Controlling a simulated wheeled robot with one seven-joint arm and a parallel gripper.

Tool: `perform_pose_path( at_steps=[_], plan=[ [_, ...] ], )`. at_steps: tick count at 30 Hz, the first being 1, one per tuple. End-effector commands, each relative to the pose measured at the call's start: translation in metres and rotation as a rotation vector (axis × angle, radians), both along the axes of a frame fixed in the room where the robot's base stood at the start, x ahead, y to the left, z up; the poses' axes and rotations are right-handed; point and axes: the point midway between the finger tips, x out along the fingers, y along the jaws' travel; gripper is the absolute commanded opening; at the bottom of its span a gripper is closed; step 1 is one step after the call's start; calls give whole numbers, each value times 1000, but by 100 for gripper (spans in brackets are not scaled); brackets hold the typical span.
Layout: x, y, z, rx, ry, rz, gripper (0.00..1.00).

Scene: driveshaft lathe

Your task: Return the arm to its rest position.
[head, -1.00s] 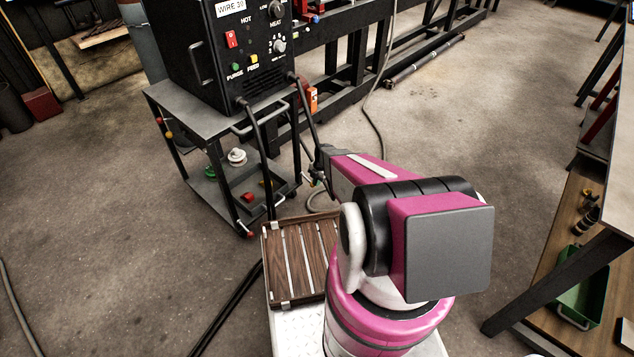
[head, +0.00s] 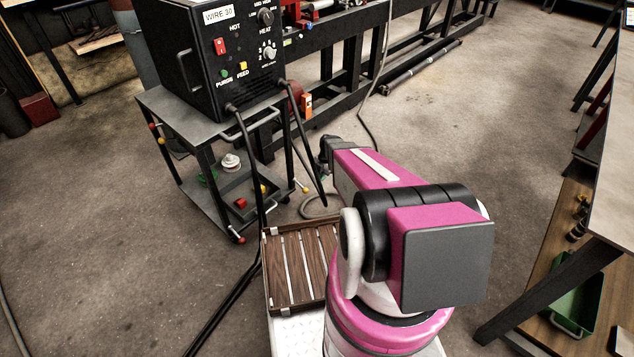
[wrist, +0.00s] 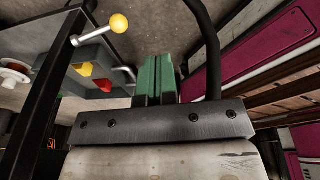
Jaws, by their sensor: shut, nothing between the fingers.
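My arm, pink and black, fills the lower middle of the head view and reaches away from the camera. Its far end, by a dark wrist, lies beside the black welding-type cart, and the fingers cannot be made out there. In the wrist view my gripper (wrist: 155,80) shows two green fingers held together, with nothing between them. A dark cart post and a yellow knob (wrist: 119,23) stand close on the left of the fingers.
The black WIRE 30 machine (head: 225,60) sits on a grey cart (head: 165,112) with rods leaning out. A slatted wooden tray (head: 292,290) lies in front of it. A bench with a green bin (head: 577,300) is at right.

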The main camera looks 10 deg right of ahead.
Motion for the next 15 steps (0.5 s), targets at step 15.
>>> perform_pose_path(
  at_steps=[15],
  plan=[
    [-5,-8,17,0,0,1,0]
  ],
)
